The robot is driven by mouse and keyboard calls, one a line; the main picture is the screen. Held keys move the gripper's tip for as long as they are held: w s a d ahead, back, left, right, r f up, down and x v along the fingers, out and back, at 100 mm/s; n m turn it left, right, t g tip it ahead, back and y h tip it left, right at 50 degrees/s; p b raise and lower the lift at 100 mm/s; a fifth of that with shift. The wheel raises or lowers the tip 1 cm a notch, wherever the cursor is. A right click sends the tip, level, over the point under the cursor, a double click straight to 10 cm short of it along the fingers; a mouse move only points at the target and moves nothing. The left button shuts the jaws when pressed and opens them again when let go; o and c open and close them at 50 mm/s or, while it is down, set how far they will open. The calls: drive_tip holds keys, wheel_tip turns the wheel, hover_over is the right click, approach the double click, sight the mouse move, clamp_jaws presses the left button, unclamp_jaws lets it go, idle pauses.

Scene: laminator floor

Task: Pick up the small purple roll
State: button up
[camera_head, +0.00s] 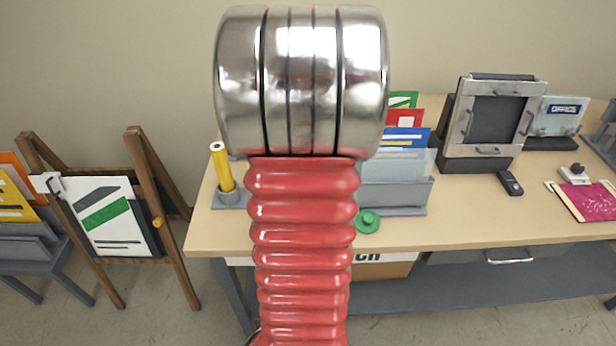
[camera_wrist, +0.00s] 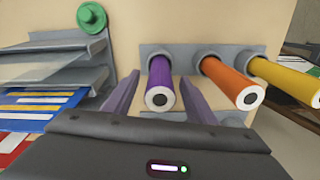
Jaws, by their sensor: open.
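The small purple roll (camera_wrist: 161,82) shows in the wrist view, with a white end and a dark hole, set in a grey round holder. My gripper (camera_wrist: 160,92) is open, with one finger to the left and one to the right of the purple roll. Whether the fingers touch it I cannot tell. In the head view my arm covers the middle, and neither the purple roll nor my gripper can be seen there.
An orange roll (camera_wrist: 230,83) and a yellow roll (camera_wrist: 285,78) stand close to the right of the purple one. A grey shelf rack (camera_wrist: 55,65) and a green round knob (camera_wrist: 91,15) are at the left. The head view shows a table (camera_head: 465,205) and a framed laminator-like panel (camera_head: 492,115).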

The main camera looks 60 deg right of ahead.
drive_tip(key=shift+d+f, duration=0.1)
drive_tip(key=shift+f, duration=2.5)
drive_tip(key=shift+c, duration=0.4)
drive_tip(key=c, duration=1.1)
drive_tip(key=shift+r, duration=0.2)
wheel_tip(320, 180, up, 10)
drive_tip(key=shift+f, duration=0.15)
